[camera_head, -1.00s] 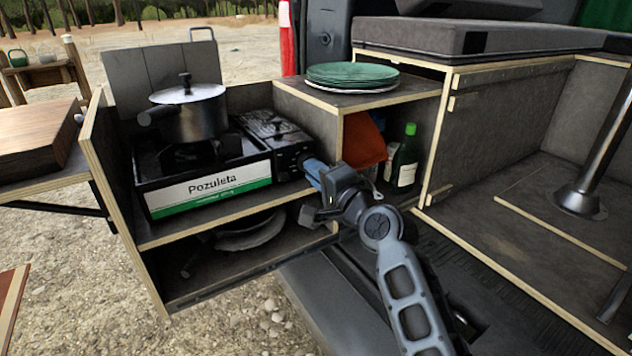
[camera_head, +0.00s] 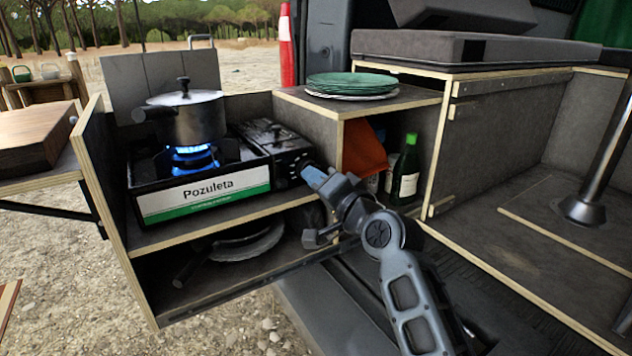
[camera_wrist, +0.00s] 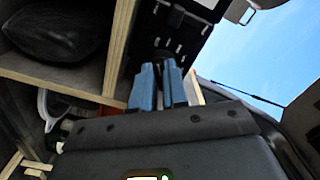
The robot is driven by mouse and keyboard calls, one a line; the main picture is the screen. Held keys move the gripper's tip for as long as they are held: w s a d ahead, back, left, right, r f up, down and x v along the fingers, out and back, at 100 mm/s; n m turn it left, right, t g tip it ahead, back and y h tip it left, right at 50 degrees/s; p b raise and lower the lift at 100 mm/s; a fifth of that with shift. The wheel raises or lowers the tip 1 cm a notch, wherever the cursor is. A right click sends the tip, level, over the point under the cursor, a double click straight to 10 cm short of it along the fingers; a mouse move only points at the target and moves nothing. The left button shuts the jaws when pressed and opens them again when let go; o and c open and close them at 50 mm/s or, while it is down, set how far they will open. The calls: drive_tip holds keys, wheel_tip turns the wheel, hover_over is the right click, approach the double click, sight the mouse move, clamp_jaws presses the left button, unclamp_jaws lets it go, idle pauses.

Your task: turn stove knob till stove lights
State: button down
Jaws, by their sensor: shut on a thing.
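The camping stove (camera_head: 150,205), black with a white and green "Pozuleta" label, sits on the upper shelf of the pull-out unit. A blue flame (camera_head: 192,158) burns on its burner under a lidded pot (camera_head: 187,118). The dark stove knob (camera_head: 299,163) is on the stove's right front, partly hidden by my fingers. My gripper (camera_head: 312,176) reaches it from the lower right. In the wrist view, the blue fingers of my gripper (camera_wrist: 161,72) are close together at the stove's dark front (camera_wrist: 172,40), shut on the knob, which is mostly hidden between them.
Green plates (camera_head: 352,84) are stacked on the ledge right of the stove. A green bottle (camera_head: 405,170) and an orange item (camera_head: 366,148) stand in the cubby below, close to my arm. Pans (camera_head: 245,243) lie on the lower shelf.

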drive_tip(key=shift+a+f, duration=0.1)
drive_tip(key=c, duration=1.1)
unclamp_jaws()
drive_tip(key=shift+c, duration=0.2)
drive_tip(key=p+v, duration=0.1)
drive_tip(key=v, duration=0.7)
drive_tip(key=shift+w, duration=0.1)
